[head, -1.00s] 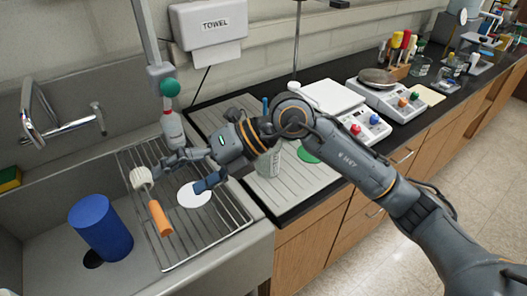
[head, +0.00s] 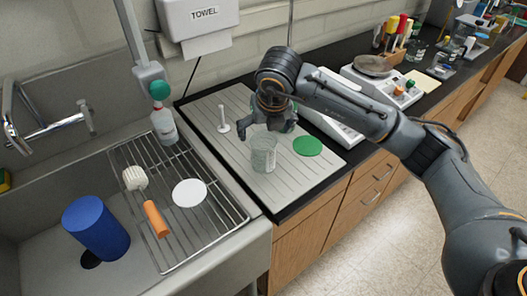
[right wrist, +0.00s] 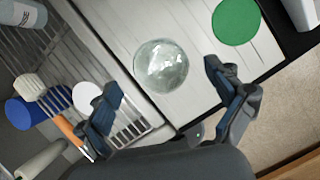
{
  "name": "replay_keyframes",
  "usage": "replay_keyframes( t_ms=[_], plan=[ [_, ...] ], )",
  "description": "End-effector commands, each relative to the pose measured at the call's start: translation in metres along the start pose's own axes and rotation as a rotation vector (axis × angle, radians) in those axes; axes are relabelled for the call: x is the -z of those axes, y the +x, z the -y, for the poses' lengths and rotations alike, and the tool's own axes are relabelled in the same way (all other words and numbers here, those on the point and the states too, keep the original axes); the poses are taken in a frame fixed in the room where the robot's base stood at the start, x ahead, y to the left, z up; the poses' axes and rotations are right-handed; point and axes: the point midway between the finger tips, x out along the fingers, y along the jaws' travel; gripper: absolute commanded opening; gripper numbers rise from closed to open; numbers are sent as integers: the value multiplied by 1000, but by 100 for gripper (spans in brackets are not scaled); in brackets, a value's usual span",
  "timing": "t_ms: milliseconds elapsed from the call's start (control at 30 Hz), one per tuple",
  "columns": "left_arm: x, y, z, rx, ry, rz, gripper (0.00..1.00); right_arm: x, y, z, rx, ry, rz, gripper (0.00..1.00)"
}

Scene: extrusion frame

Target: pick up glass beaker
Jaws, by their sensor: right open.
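The clear glass beaker (head: 263,156) stands upright on the grey ribbed drainboard (head: 208,108), left of a flat green disc (head: 307,146). In the right wrist view the beaker (right wrist: 161,66) shows from above as a round glass shape. My right gripper (head: 262,133) is open and points down, above and just behind the beaker in the head view. In the wrist view its two fingers (right wrist: 163,84) are spread wide with the beaker beyond them, and nothing is held. My left gripper is not in view.
The sink at left has a wire rack (head: 190,222) with a brush (head: 146,200), a white disc (head: 190,193) and a bottle (head: 164,127). A blue cylinder (head: 96,228) stands in the basin. A small white post (head: 222,119) stands behind left of the beaker. Scales (head: 385,82) are to the right.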

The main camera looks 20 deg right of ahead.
Motion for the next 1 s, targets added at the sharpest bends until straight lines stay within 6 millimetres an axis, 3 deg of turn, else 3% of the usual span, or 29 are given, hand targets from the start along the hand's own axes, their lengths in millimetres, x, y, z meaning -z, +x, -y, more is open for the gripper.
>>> replay_keyframes(
  t_ms=[167,333,500,767,1000],
  plan=[
    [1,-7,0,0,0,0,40,2,10,0,1,-2,-2,93],
    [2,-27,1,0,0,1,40,8,33,0,1,-3,-5,93],
    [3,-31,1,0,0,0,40,8,55,-1,-1,-1,-2,93],
    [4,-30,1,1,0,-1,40,9,59,-1,-1,-3,0,93],
    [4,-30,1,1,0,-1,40,8,59,-1,-2,-3,0,46]
  ],
)
